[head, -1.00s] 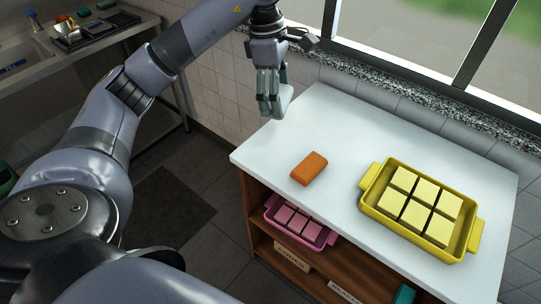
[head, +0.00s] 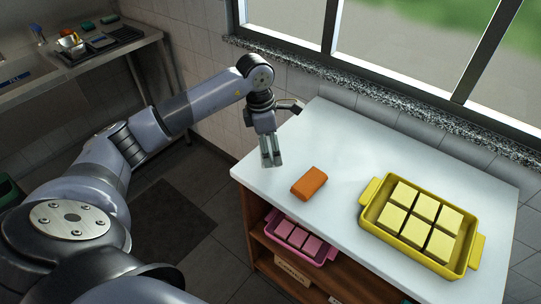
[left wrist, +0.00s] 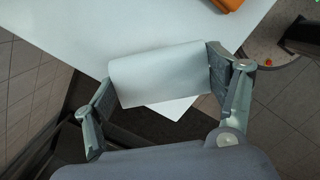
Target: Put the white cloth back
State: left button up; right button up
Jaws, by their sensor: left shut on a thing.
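The white cloth (left wrist: 160,74) shows in the left wrist view as a pale folded slab between the two fingers. My left gripper (head: 271,161) is shut on it, above the near-left corner of the white counter (head: 345,150). In the head view the cloth cannot be made out clearly against the fingers and the counter. In the wrist view a counter corner shows just beyond the cloth; I cannot tell whether the cloth touches the counter. My right gripper is not in view.
An orange block (head: 309,182) lies on the counter to the right of my left gripper. A yellow tray (head: 373,219) with several pale yellow blocks stands farther right. A pink tray (head: 271,229) sits on the shelf below. The counter's back part is clear.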

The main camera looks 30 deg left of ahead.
pick_arm(q)
jog(key=shift+f, duration=0.6)
notch_tip(320, 180, down, 3)
jog(key=shift+f+p, duration=0.2)
jog(key=shift+p, duration=0.15)
jog(key=shift+f, duration=0.25)
jog(key=o, duration=1.1)
jog(key=shift+o, duration=0.2)
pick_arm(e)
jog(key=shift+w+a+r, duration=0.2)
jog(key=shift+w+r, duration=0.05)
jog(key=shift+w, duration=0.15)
pick_arm(q)
jog(key=shift+r, duration=0.1)
jog(key=shift+r, duration=0.2)
jog(key=r, duration=0.3)
jog(key=a+r+b, duration=0.1)
jog(key=r, duration=0.3)
jog(key=s+r+b, duration=0.1)
jog(key=r, duration=0.2)
jog(key=shift+a+r, duration=0.15)
jog(key=shift+r, duration=0.7)
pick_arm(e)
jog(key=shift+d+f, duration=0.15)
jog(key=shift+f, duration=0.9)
